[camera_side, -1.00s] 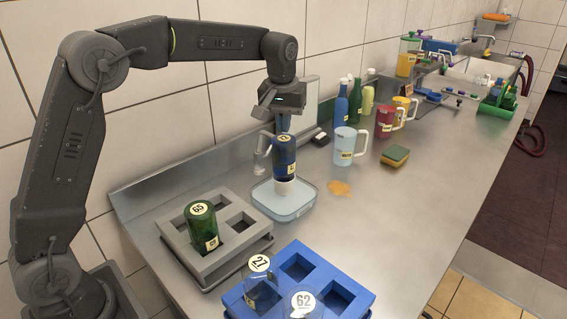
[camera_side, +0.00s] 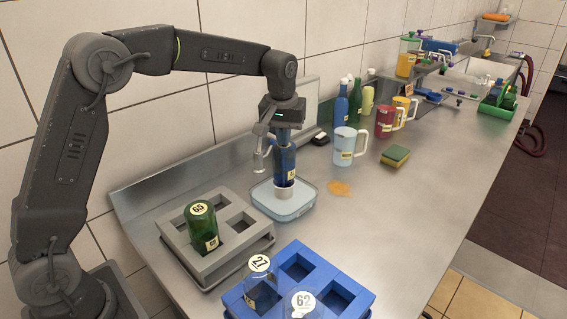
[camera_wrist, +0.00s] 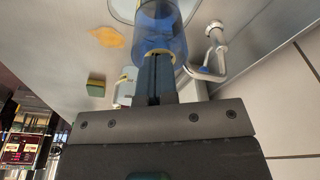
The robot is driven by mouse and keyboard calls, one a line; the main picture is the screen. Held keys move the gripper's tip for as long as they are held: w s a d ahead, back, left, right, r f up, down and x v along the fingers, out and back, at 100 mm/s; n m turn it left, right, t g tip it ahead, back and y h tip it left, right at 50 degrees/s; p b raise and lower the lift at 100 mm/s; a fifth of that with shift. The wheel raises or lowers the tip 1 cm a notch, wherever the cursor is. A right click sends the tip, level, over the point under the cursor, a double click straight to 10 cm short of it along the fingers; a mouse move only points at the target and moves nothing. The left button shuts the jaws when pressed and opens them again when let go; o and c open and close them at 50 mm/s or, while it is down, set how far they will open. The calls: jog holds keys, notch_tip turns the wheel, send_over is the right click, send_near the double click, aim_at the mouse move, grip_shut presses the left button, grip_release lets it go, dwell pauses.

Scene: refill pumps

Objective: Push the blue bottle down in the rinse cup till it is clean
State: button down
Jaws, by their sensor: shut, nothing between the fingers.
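The blue bottle (camera_side: 285,164) stands bottom up, its neck end down in the white rinse cup (camera_side: 284,191), which hides that end. A pale label shows low on its side. My gripper (camera_side: 282,146) is shut and points straight down at the top of the bottle, with its fingers against the upturned base and nothing between them. In the wrist view the bottle (camera_wrist: 160,38) lies right at the fingertips. The cup stands on a pale blue square base (camera_side: 262,202) on the steel counter.
A grey rack (camera_side: 180,245) holding a green bottle (camera_side: 200,228) is at the front left. A blue rack (camera_side: 343,282) with clear bottles stands in front. A metal spout (camera_side: 259,158) is close left of the bottle. Mugs, bottles and a sponge (camera_side: 396,156) stand to the right.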

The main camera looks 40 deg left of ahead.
jog(key=shift+r, duration=2.45)
jog(key=shift+f, duration=2.55)
jog(key=shift+r, duration=2.6)
jog(key=shift+f, duration=0.15)
jog(key=shift+f, duration=2.45)
